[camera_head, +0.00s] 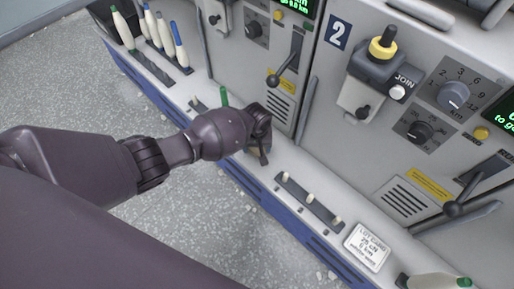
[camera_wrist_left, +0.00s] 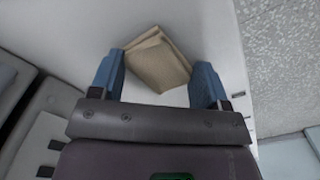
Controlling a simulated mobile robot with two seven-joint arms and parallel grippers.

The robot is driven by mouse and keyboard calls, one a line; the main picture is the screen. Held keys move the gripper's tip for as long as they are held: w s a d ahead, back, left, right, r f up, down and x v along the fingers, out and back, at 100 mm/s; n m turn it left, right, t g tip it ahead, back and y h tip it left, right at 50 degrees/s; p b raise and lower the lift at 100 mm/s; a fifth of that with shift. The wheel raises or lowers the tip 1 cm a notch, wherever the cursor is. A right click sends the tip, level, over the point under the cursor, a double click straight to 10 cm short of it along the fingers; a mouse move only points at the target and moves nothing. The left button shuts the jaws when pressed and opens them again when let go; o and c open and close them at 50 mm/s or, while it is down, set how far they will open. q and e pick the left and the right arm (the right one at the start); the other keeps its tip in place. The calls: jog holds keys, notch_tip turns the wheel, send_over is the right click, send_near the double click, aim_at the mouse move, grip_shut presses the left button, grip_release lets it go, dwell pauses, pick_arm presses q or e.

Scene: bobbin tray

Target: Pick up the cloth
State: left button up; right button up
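The cloth (camera_wrist_left: 158,58) is a tan folded piece lying on the white ledge (camera_wrist_left: 75,25). In the left wrist view it lies between and slightly beyond the two blue fingers of my left gripper (camera_wrist_left: 159,62). The fingers are spread apart, with the cloth's left corner close to the left finger. I cannot tell whether they touch. In the head view my left gripper (camera_head: 260,148) is low over the ledge, and the cloth is mostly hidden behind it. My right gripper is in neither view.
Grey machine panels with knobs and levers rise behind the ledge. A slotted strip (camera_head: 309,200) and a white label plate (camera_head: 367,247) lie right of the gripper. Several bobbins (camera_head: 180,45) stand at the upper left. A green-tipped piece (camera_head: 224,97) is close behind the wrist.

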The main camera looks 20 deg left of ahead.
pick_arm(q)
jog(key=shift+c, duration=1.4)
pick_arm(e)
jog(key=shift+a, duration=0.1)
pick_arm(q)
jog(key=shift+r+p, duration=0.35)
jog(key=shift+r, duration=0.1)
notch_tip(320, 180, up, 6)
jog(key=p, duration=0.2)
jog(key=shift+w+f+p, duration=0.15)
jog(key=shift+f+p, duration=0.1)
jog(key=shift+p, duration=0.05)
notch_tip(320, 180, up, 2)
jog(key=shift+p, duration=0.45)
jog(key=s+a+p, duration=0.3)
jog(key=s, duration=0.6)
jog(key=s+a+f+p, duration=0.1)
jog(key=s+a+p, duration=0.2)
jog(key=s, duration=0.7)
jog(key=shift+a+f, duration=0.25)
jog(key=shift+a, duration=0.2)
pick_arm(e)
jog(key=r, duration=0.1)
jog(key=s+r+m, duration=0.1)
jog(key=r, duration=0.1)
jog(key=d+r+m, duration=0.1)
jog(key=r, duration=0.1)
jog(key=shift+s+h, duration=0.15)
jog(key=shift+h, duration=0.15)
